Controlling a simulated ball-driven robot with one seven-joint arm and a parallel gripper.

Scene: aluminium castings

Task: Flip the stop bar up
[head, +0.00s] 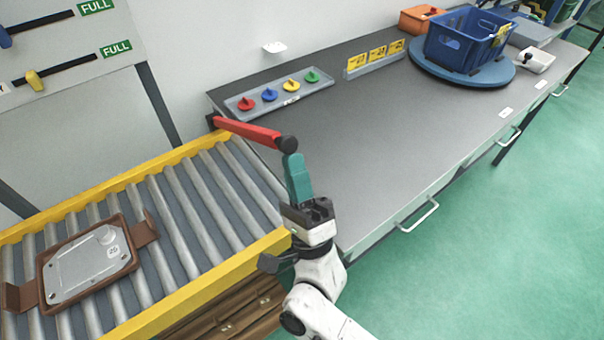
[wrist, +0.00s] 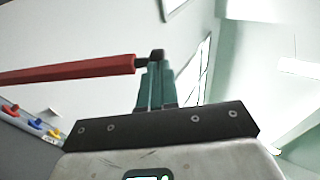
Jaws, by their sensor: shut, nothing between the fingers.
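The stop bar (head: 248,131) is red with a black knob (head: 287,143) at its free end. Its other end meets the far yellow rail at the end of the roller conveyor. The bar stands raised at a slant, its knob well clear of the near rail. My gripper (head: 293,158) has teal fingers, shut and empty, with the tips right at the knob's underside. In the wrist view, the stop bar (wrist: 70,73) comes in from the left and its knob (wrist: 156,55) sits at the tips of my gripper (wrist: 156,66). Whether they touch is hard to tell.
The roller conveyor (head: 206,260) carries a brown carrier (head: 45,270) with an aluminium casting (head: 92,265). A grey workbench (head: 390,140) adjoins it, with a tray (head: 239,105) of coloured knobs, yellow cards (head: 377,54) and a blue crate (head: 462,45) on a turntable (head: 425,65).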

